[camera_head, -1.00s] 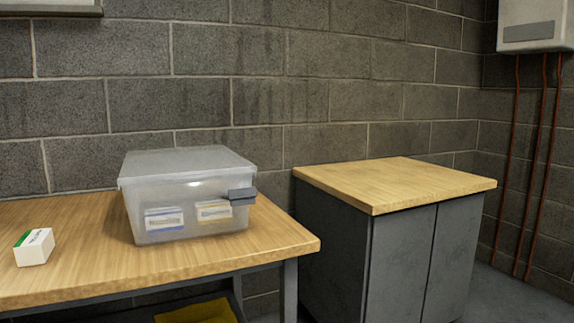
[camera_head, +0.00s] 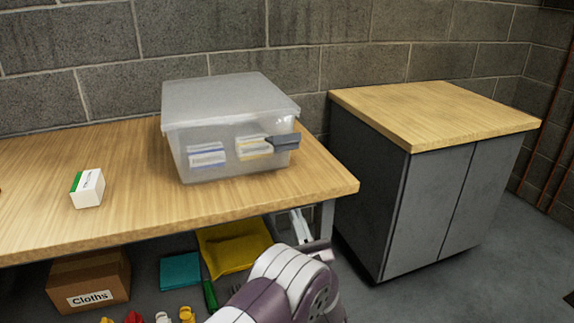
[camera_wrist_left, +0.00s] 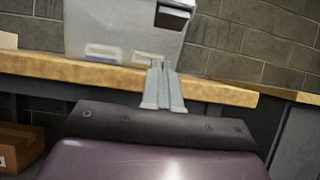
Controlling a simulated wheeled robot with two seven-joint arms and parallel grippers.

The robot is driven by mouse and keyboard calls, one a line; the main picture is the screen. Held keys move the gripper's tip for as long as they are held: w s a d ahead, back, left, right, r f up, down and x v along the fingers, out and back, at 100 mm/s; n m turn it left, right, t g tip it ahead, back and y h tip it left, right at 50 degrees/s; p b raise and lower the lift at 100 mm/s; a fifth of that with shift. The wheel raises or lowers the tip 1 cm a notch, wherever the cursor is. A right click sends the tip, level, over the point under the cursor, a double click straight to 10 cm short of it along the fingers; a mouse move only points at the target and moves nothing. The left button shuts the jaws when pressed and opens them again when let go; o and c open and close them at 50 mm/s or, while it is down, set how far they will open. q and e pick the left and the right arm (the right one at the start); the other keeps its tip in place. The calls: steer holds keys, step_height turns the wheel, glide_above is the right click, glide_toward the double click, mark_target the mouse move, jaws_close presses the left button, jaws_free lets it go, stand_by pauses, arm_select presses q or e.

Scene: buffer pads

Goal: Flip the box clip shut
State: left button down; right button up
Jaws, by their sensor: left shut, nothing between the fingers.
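A translucent plastic box (camera_head: 228,155) with its lid (camera_head: 230,95) on stands near the right end of the wooden table. Its dark grey clip (camera_head: 284,142) sticks out from the front face near the right corner, not flat against it. The box (camera_wrist_left: 110,28) and clip (camera_wrist_left: 173,14) also show in the left wrist view, at the top. My left gripper (camera_head: 297,214) is shut and empty, in front of the table edge, below the clip and apart from it. In the left wrist view its fingers (camera_wrist_left: 160,68) point toward the box. My right gripper is out of view.
A small white and green carton (camera_head: 88,188) lies on the table (camera_head: 130,150) to the left. A grey cabinet with a wooden top (camera_head: 435,110) stands to the right.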

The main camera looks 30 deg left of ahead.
mark_target(282, 143)
arm_select(q)
steer(key=x, duration=0.4)
steer(key=r+x, duration=0.1)
steer(key=x, duration=0.3)
steer(key=b+x, duration=0.1)
steer(key=x, duration=0.3)
steer(key=shift+s+d+r, duration=0.3)
steer(key=shift+r, duration=0.15)
steer(key=shift+w+a+r, duration=0.1)
steer(key=shift+r, duration=0.35)
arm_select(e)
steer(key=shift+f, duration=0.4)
arm_select(q)
steer(key=shift+r, duration=0.15)
steer(key=shift+r+h, duration=0.2)
steer(key=shift+h, duration=0.1)
steer(key=shift+g+p, duration=0.3)
steer(key=shift+g, duration=0.1)
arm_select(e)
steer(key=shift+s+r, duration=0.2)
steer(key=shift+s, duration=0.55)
